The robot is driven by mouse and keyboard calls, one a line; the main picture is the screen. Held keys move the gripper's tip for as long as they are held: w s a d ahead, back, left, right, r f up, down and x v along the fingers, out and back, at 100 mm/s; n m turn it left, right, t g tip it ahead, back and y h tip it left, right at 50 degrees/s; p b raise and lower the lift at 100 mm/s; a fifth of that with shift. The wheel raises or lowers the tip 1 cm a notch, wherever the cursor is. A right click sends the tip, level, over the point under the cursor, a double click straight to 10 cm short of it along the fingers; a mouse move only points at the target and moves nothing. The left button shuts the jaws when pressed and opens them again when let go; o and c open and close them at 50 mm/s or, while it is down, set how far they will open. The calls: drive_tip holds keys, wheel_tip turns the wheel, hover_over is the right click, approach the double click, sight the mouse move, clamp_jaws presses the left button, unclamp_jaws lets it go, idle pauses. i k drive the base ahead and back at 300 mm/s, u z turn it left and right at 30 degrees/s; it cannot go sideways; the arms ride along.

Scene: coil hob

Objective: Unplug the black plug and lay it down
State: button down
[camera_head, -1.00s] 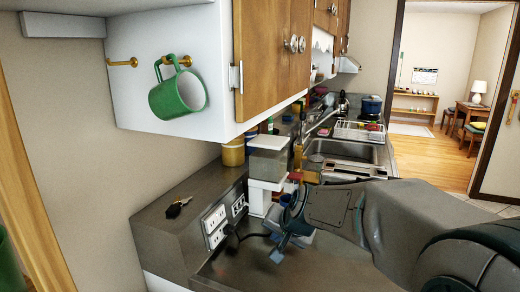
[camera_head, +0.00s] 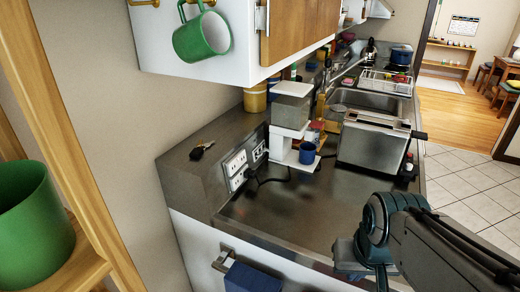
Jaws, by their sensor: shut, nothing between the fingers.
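The black plug (camera_head: 250,175) is a small dark shape at the white wall outlet (camera_head: 236,163) on the side of the raised counter block. It appears to be in the socket, though it is too small to be sure. Its black cord (camera_head: 272,181) runs right across the counter toward the white coffee maker (camera_head: 284,146). My gripper (camera_head: 354,262) is at the lower right, over the counter's front edge, well apart from the plug. It is shut and empty; its fingertips are hard to make out.
A toaster (camera_head: 372,140) and a blue mug (camera_head: 307,153) stand on the counter (camera_head: 290,222) beyond the clear front area. Keys (camera_head: 201,150) lie on the raised block. A blue towel (camera_head: 252,278) hangs below the counter.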

sight(249, 173)
drive_tip(key=z, duration=0.8)
drive_tip(key=k, duration=0.45)
drive_tip(key=u, duration=1.15)
drive_tip(key=i, duration=0.5)
drive_tip(key=u, duration=0.05)
